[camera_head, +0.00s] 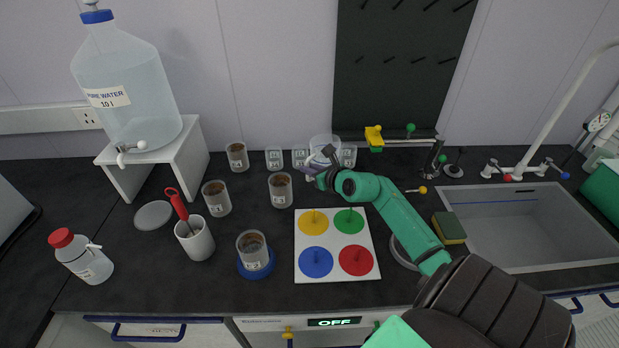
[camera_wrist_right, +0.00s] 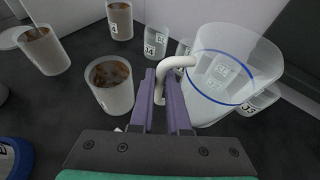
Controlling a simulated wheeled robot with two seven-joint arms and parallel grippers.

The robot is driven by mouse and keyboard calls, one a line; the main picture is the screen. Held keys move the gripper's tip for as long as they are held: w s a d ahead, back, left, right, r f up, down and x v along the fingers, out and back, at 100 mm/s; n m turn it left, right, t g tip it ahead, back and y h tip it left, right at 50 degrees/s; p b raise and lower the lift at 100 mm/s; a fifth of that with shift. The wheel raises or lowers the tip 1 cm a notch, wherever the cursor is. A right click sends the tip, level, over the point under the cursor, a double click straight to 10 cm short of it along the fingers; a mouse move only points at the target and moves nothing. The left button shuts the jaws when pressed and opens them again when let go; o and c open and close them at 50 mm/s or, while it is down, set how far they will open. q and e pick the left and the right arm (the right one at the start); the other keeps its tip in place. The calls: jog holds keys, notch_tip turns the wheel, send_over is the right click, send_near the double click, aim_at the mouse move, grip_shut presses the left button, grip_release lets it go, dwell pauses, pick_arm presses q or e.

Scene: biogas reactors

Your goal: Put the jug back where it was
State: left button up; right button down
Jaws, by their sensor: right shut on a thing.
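The clear jug (camera_wrist_right: 235,65) has a blue line around it and a white handle (camera_wrist_right: 178,62). In the wrist view my right gripper (camera_wrist_right: 162,82) has its two purple fingers shut on the handle. In the head view the jug (camera_head: 323,143) is at the back of the counter, in front of the small labelled jars, partly hiding them. My right gripper (camera_head: 318,168) is just in front of it, and its fingers are hard to make out there. The jug looks roughly upright. I cannot tell whether its base touches the counter. My left gripper is not in view.
Small labelled jars (camera_head: 274,158) stand along the wall. A brown-filled beaker (camera_head: 281,190) stands left of my gripper, and a white board with coloured discs (camera_head: 340,276) lies in front. A water bottle (camera_head: 130,85) on a stand is left; a sink (camera_head: 520,225) is right.

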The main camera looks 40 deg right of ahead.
aim_at(307, 178)
notch_tip(307, 178, down, 4)
jog(key=shift+w+a+r+b, duration=0.1)
jog(key=shift+a+r+b, duration=0.1)
jog(key=shift+b, duration=0.2)
jog(key=shift+d, duration=0.1)
jog(key=shift+f, duration=0.2)
jog(key=c, duration=0.9)
grip_release()
